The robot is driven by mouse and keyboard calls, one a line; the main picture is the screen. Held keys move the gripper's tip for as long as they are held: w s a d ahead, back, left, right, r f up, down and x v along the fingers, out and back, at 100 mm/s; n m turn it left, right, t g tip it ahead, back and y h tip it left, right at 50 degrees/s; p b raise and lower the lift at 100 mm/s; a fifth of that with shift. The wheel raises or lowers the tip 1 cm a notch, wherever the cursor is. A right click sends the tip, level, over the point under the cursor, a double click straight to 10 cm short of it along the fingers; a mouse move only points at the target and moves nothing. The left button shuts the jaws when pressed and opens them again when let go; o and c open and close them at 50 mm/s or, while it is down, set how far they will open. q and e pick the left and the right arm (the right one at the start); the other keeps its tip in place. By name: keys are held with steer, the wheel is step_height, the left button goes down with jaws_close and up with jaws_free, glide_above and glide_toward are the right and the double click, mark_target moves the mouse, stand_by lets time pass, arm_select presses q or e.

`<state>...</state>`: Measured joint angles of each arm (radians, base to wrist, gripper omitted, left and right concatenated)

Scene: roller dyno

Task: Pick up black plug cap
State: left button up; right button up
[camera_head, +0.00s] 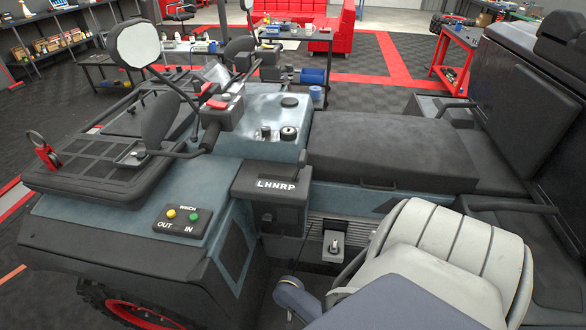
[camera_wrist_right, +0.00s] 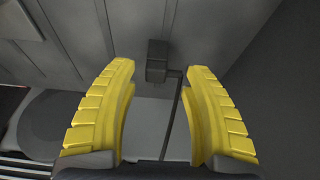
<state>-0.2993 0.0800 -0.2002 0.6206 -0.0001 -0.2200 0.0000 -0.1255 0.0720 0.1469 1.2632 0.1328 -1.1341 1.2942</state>
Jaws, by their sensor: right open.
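My right gripper (camera_wrist_right: 160,72) shows in the right wrist view with its two yellow fingers spread apart and nothing between them. A small dark block (camera_wrist_right: 157,62) is seen beyond the fingertips, between them, against a grey panelled surface; I cannot tell whether it is the black plug cap. In the head view, a round black cap (camera_head: 289,101) sits on top of the vehicle's blue-grey console, and a black knob (camera_head: 288,134) stands on its near side. I cannot tell which is the plug cap. My right gripper's fingers and my left gripper are not in the head view.
The vehicle's black seat (camera_head: 390,150) lies right of the console. Mirrors (camera_head: 137,44) and handlebars rise at the left. A red bench (camera_head: 456,55) stands behind. My pale arm fills the lower right.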

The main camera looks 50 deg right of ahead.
steer(key=shift+s+d+x, duration=0.1)
steer(key=shift+x, duration=0.65)
steer(key=shift+s+d+x, duration=0.1)
steer(key=shift+s+x, duration=0.05)
steer(key=shift+x, duration=1.65)
steer(key=shift+c, duration=0.6)
jaws_close()
